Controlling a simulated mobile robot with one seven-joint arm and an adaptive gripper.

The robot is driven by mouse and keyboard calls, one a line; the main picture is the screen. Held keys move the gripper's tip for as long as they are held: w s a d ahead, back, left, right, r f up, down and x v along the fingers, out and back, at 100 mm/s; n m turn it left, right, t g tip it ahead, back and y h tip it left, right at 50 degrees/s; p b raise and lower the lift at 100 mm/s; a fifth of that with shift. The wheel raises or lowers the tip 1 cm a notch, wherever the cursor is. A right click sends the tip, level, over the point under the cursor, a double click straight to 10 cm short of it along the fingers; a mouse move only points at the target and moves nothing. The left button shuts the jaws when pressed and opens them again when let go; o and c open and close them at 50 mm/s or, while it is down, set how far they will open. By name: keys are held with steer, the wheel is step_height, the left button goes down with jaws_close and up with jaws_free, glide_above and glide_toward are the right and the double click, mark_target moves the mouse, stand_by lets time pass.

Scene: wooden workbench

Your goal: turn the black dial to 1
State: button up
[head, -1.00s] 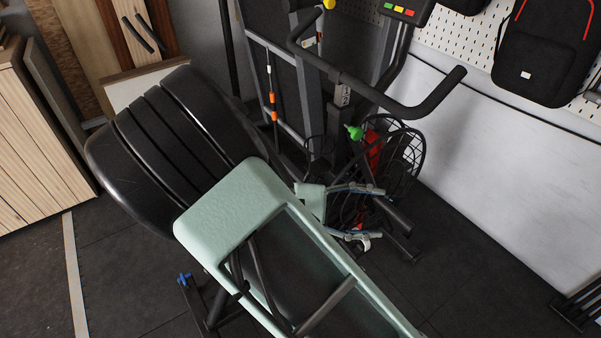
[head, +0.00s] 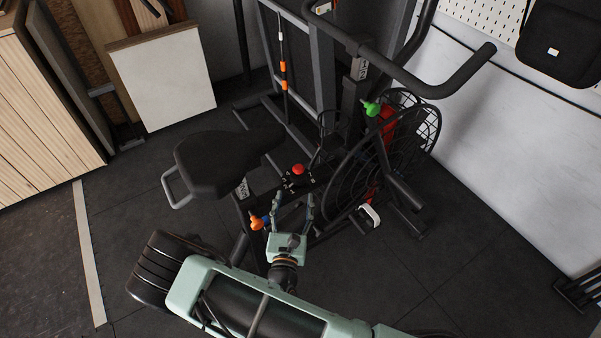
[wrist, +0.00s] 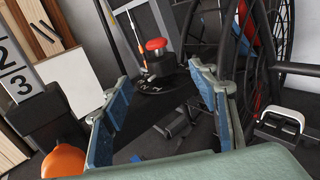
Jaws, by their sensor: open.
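A black dial (wrist: 158,65) with a red cap on top stands on a dark round plate with small pale marks. In the wrist view it is at the upper middle, beyond and between my fingertips. In the head view the red cap (head: 298,169) shows on the exercise bike's frame, just past my gripper (head: 293,203). My gripper (wrist: 153,95) is open, with its two blue-grey fingers apart and nothing between them. The fingers appear apart from the dial.
A black seat (head: 220,160) is left of the dial, and the spoked fan wheel (head: 370,165) is to the right. An orange knob (head: 256,223) is close to my gripper's left; it also shows low in the wrist view (wrist: 65,162). A white-topped pedal (wrist: 281,121) is at right.

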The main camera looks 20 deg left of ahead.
mark_target(298, 181)
steer(key=w, duration=0.3)
steer(key=w+a, duration=0.1)
steer(key=w, duration=0.2)
steer(key=w+b, duration=0.1)
steer(key=w, duration=0.2)
steer(key=shift+w+a, duration=0.4)
